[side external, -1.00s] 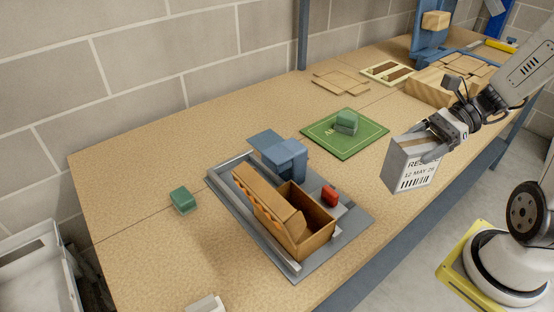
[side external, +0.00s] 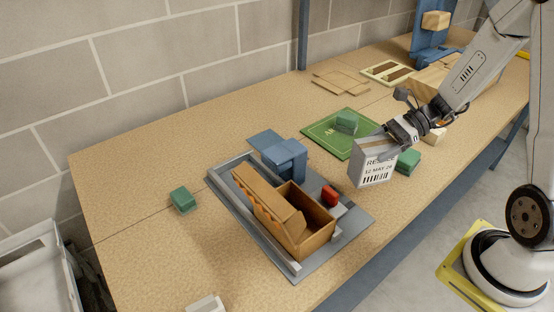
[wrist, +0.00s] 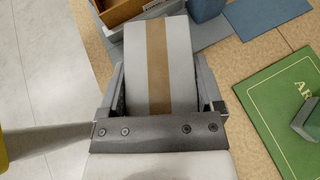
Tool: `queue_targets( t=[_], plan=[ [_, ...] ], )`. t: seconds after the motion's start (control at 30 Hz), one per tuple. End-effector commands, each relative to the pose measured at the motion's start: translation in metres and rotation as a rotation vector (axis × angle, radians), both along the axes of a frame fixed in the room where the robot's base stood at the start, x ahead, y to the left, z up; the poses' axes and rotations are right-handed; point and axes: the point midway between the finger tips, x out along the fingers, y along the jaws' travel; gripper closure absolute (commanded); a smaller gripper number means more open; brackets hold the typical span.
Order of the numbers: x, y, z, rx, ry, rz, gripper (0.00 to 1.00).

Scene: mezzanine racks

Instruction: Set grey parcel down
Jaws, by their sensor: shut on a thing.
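The grey parcel (side external: 375,168) has a white printed label on its near face. My gripper (side external: 388,140) is shut on it, and it hangs upright over the right part of the table, by the front edge. In the wrist view the grey parcel (wrist: 158,65) shows a brown tape strip and sits between the two fingers (wrist: 165,95). Whether its bottom touches the table cannot be told.
A green mat (side external: 325,134) with a green block (side external: 346,122) lies behind the parcel. A metal tray (side external: 225,182) holding an open brown box (side external: 316,238) is to the left. Another green block (side external: 408,161) sits just right of the parcel.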

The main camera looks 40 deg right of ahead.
Motion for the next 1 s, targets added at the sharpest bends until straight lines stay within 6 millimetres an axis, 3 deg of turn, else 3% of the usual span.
queue_targets(
  t=[0.47,0.8,1.0],
  plan=[
    [0.008,-0.001,-0.009,0.001,-0.001,-0.001,0.96],
    [0.011,-0.002,-0.037,0.002,0.001,-0.001,0.96],
    [0.011,-0.002,-0.043,0.000,0.000,-0.001,0.96]
  ],
)
